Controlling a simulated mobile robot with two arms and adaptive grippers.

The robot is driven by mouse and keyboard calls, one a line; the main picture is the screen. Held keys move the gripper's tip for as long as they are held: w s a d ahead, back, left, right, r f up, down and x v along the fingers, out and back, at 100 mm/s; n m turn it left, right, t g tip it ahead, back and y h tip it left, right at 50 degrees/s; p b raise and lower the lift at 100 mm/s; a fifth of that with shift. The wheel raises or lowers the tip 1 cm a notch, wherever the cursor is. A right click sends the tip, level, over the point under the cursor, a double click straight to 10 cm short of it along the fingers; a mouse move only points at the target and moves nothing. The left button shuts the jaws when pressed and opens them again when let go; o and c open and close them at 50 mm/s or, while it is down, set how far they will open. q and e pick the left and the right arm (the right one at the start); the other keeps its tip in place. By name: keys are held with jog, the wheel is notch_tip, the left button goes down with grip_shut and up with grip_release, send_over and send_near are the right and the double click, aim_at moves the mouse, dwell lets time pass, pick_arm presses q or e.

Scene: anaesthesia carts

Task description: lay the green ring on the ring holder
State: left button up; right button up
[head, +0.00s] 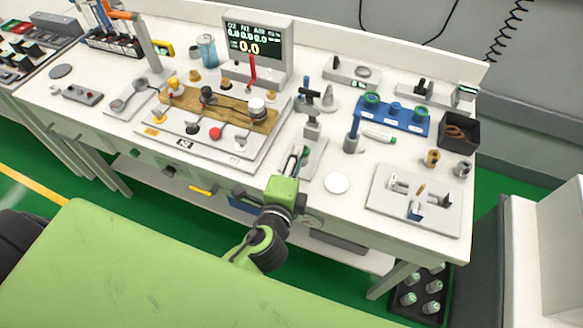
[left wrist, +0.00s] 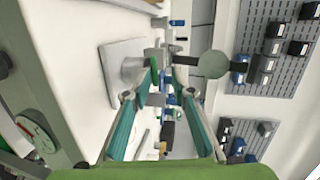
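My left gripper (head: 298,158) reaches over the front edge of the white bench, in front of a small grey stand (head: 312,130). In the left wrist view its two teal fingers (left wrist: 161,95) stand apart, with nothing clearly clamped between them. A thin green piece (left wrist: 154,74) shows just beyond the fingertips; I cannot tell whether it is a ring. In the head view, a green ring (head: 372,98) sits at the left end of a blue rack (head: 392,113), and another green round piece (head: 421,114) sits at its right end. I cannot tell which thing is the ring holder. My right gripper is not in view.
A white disc (head: 337,183) and a grey fixture plate (head: 388,205) lie to the right on the bench. A wooden board (head: 222,110) with several knobs is left of the gripper. A monitor (head: 258,48) stands behind. A black bin (head: 459,132) is at the right.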

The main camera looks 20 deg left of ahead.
pick_arm(q)
jog(key=shift+r+p, duration=0.35)
jog(key=shift+r, duration=0.35)
jog(key=b+v, duration=0.3)
jog(key=v, duration=0.9)
jog(key=shift+f+b, duration=0.15)
jog(key=shift+b, duration=0.15)
jog(key=shift+f, duration=0.1)
